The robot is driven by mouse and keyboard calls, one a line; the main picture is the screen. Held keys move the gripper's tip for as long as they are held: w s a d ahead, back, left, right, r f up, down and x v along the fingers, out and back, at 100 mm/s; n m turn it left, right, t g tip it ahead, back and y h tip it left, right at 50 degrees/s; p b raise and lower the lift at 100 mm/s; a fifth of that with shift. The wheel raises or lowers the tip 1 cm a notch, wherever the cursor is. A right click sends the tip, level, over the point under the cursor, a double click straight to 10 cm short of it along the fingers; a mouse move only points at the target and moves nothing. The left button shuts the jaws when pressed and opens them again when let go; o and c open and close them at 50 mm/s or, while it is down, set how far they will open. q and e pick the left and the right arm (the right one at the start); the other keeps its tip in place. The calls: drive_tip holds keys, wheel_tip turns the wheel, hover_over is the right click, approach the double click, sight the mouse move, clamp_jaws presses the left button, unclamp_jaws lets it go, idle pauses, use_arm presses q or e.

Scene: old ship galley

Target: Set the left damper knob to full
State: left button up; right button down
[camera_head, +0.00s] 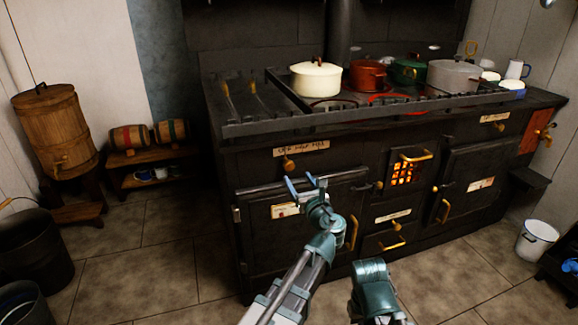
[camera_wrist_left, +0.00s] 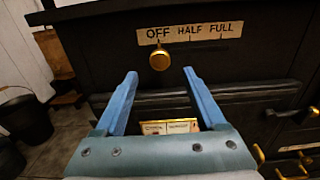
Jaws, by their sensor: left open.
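The left damper knob (camera_head: 289,164) is a small round brass knob on the dark stove front, at the upper left. In the left wrist view the knob (camera_wrist_left: 159,57) sits just below the word OFF, to the left of HALF and FULL on the cream label (camera_wrist_left: 190,33). My left gripper (camera_head: 301,180) is open, with blue fingers pointing at the stove just below the knob. In the left wrist view the fingers (camera_wrist_left: 157,78) stand on either side of and below the knob, with nothing between them. They look apart from it.
An oven door with a rail (camera_head: 305,186) lies below the knob. Another labelled knob (camera_head: 499,126) is at the stove's right. Pots, including a cream one (camera_head: 316,78), stand on top. A dark bucket (camera_head: 35,255) stands at left. The floor in front is mostly clear.

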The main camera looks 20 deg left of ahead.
sight(290, 167)
use_arm(q)
drive_tip(key=x, duration=0.9)
drive_tip(key=shift+w+a, duration=0.1)
drive_tip(key=shift+a, duration=0.05)
clamp_jaws()
idle(1.1)
